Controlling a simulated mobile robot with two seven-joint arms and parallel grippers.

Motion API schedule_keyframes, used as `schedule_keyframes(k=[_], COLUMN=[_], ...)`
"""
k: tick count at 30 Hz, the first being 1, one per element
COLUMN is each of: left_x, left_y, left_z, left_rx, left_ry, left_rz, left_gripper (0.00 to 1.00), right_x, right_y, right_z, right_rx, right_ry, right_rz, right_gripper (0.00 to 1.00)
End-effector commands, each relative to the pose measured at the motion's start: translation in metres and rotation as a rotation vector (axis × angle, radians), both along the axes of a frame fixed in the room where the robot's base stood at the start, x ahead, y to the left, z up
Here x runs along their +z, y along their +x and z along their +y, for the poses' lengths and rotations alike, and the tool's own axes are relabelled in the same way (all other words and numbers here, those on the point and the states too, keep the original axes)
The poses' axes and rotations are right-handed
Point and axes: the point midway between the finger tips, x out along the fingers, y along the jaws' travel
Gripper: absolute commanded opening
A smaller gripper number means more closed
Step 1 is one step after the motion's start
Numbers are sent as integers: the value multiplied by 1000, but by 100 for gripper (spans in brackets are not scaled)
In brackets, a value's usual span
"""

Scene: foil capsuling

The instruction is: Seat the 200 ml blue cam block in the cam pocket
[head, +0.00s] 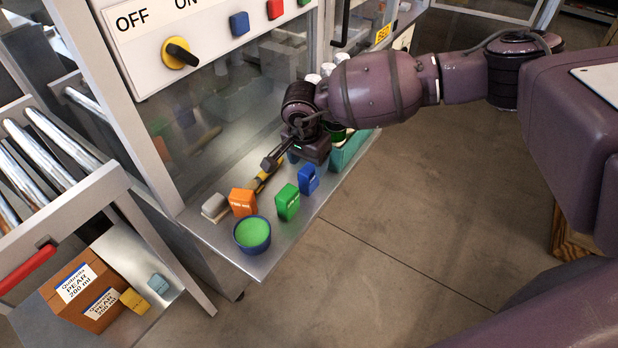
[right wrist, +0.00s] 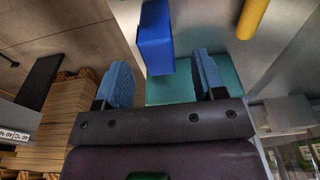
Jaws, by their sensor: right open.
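The blue cam block (head: 308,180) stands upright on the steel shelf, to the right of the green block. In the right wrist view the blue block (right wrist: 155,40) shows just beyond and between my two blue-padded fingertips, apart from them. My right gripper (head: 312,160) is over the shelf close behind the blue block; its fingers are mostly hidden in the head view. In the right wrist view the gripper (right wrist: 163,75) is open and empty. I cannot make out the cam pocket. My left gripper is not in view.
An orange block (head: 243,204), a green block (head: 287,203), a green-filled bowl (head: 252,235) and a grey-white block (head: 214,207) share the shelf. A yellow-handled tool (head: 262,178) lies behind. A teal tray (head: 350,150) is right of my gripper. The switch panel (head: 140,50) stands behind.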

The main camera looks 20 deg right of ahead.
Motion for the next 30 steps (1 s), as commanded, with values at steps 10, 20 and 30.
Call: schedule_keyframes(k=[10,20,30], left_x=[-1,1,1], left_y=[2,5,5], left_z=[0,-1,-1], left_rx=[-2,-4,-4], left_ry=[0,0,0], left_rz=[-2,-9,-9], left_gripper=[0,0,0], right_x=[-44,-46,-45], right_y=[1,2,2], right_z=[-4,-4,-4], right_rx=[-1,-1,-1], right_ry=[0,0,0], right_rz=[3,2,1], right_gripper=[64,52,7])
